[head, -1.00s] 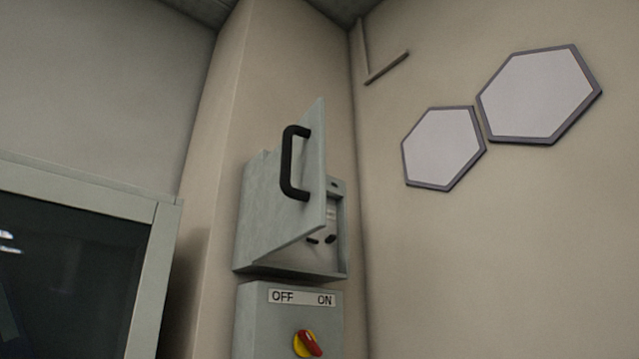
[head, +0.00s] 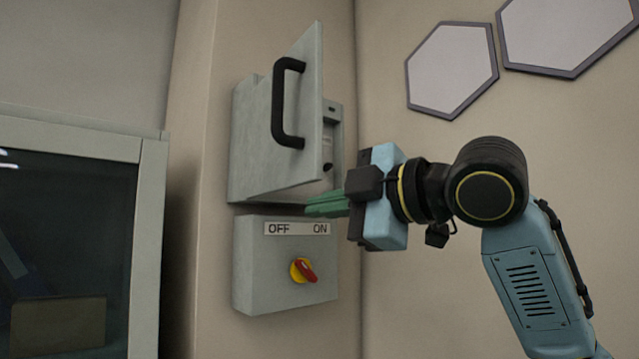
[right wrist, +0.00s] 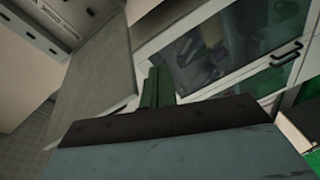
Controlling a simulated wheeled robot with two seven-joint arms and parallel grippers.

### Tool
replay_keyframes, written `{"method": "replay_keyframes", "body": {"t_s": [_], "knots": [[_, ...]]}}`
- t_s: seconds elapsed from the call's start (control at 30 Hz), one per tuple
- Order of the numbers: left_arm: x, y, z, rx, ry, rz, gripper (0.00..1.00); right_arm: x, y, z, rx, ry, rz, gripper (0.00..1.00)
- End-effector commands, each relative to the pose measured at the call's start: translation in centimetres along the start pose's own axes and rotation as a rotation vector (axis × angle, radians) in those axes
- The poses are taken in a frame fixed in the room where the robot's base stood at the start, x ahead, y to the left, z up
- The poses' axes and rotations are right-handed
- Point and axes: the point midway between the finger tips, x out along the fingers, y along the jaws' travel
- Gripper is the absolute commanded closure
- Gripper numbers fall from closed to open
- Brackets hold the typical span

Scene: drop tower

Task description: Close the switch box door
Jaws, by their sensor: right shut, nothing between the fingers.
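The switch box (head: 333,120) is on the wall, and its grey door (head: 300,165) stands partly open, swung out toward me. A black bar handle (head: 279,103) is on the door's outer face. My right gripper (head: 312,207) is shut and empty, its green fingers pointing left just below the door's lower edge. I cannot tell whether they touch the box. In the right wrist view the green fingers (right wrist: 157,88) show beside a grey panel (right wrist: 95,75), which looks like the door. My left gripper is not in view.
Below the box is a grey switch unit (head: 262,285) labelled OFF and ON, with a red and yellow rotary knob (head: 303,270). A glass-fronted cabinet (head: 150,230) stands at the left. Hexagonal panels (head: 452,70) hang on the right wall.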

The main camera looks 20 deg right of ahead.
Motion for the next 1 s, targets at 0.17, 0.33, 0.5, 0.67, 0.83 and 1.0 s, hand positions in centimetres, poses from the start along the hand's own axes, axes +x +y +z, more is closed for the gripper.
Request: {"method": "replay_keyframes", "body": {"t_s": [0.17,0.33,0.5,0.67,0.83,1.0], "knots": [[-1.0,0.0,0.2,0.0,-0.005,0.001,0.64,-6.4,2.9,-5.4,-0.234,0.013,0.042,1.0],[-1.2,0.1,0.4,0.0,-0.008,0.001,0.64,-9.3,3.9,-7.4,-0.333,0.015,0.066,1.0],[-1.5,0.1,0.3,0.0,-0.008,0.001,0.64,-9.0,4.2,-7.9,-0.355,0.016,0.067,1.0],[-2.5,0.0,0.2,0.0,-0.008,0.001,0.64,-6.3,4.4,-8.0,-0.352,0.018,0.065,1.0],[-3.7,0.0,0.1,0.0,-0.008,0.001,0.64,-2.5,4.7,-8.1,-0.349,0.018,0.065,1.0],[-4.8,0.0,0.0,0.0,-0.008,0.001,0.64,0.1,5.2,-7.6,-0.35,0.013,0.069,1.0]]}}
